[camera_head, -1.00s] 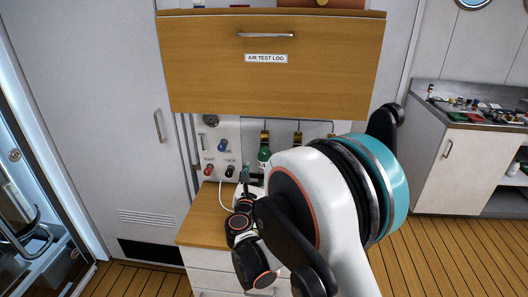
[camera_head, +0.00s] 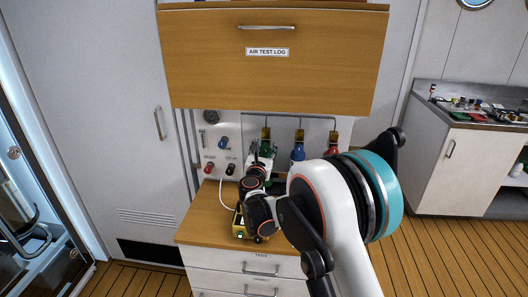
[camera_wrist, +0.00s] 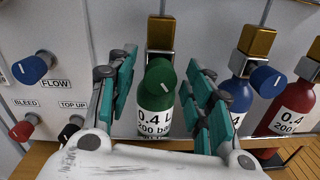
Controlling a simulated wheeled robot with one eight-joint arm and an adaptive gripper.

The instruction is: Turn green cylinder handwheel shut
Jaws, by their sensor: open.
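The green cylinder (camera_wrist: 155,118) stands upright in the wrist view, with a label reading 0.4 L, 200 bar. Its round green handwheel (camera_wrist: 160,76), with a white mark, faces the camera at the cylinder's top, below a brass block. My gripper (camera_wrist: 161,72) is open, with one teal-padded finger on each side of the handwheel. I see gaps on both sides; contact is not clear. In the head view my gripper (camera_head: 262,158) is in front of the green cylinder and mostly hides it.
A blue cylinder (camera_head: 298,153) and a red cylinder (camera_head: 332,143) stand to the right. A panel with BLEED, FLOW and TOP UP knobs (camera_wrist: 34,67) is on the left. The AIR TEST LOG drawer (camera_head: 275,75) overhangs above. A yellow box (camera_head: 238,222) sits on the counter.

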